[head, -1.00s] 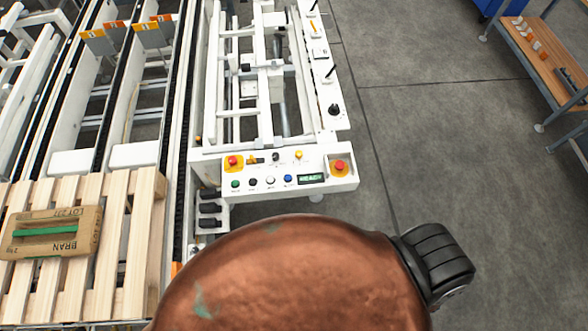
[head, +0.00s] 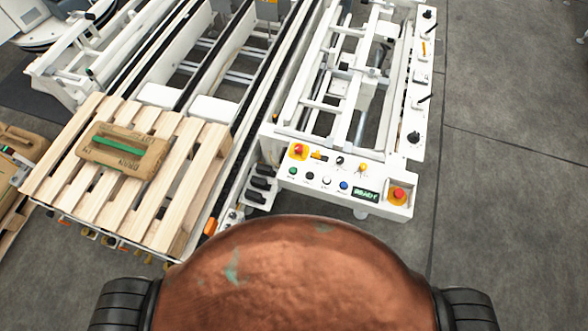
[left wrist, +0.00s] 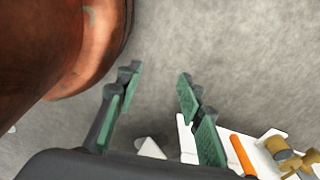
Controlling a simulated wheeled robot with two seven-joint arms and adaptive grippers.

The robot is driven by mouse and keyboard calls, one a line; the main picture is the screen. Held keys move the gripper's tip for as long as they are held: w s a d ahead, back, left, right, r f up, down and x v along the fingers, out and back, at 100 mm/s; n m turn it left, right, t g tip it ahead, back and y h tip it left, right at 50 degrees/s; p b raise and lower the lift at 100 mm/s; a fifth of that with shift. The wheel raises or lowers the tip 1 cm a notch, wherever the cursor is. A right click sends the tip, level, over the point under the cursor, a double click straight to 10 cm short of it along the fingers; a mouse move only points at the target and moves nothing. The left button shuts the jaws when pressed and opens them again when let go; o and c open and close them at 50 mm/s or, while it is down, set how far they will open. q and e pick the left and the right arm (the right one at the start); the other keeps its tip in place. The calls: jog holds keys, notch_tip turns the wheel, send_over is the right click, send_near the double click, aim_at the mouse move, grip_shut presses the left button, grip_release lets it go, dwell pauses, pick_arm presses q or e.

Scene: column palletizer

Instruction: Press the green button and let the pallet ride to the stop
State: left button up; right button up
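The green button (head: 292,171) is at the left end of the lower row on the white control panel (head: 384,208). The panel's small display (head: 366,194) reads READY. The wooden pallet (head: 211,158) lies at the near end of the conveyor (head: 256,121), to the left of the panel, with one brown BRAN sack (head: 123,152) on it. My left gripper (left wrist: 157,77) shows only in the left wrist view, with its green-padded fingers apart and nothing between them. Grey floor lies beyond its fingertips. My right gripper is in neither view.
White, black and blue buttons share the green button's row. More sacks (head: 22,150) lie at the far left. Open floor (head: 510,220) is to the right of the panel.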

pick_arm(q)
jog(key=shift+c, duration=0.5)
grip_shut()
dwell(1.3)
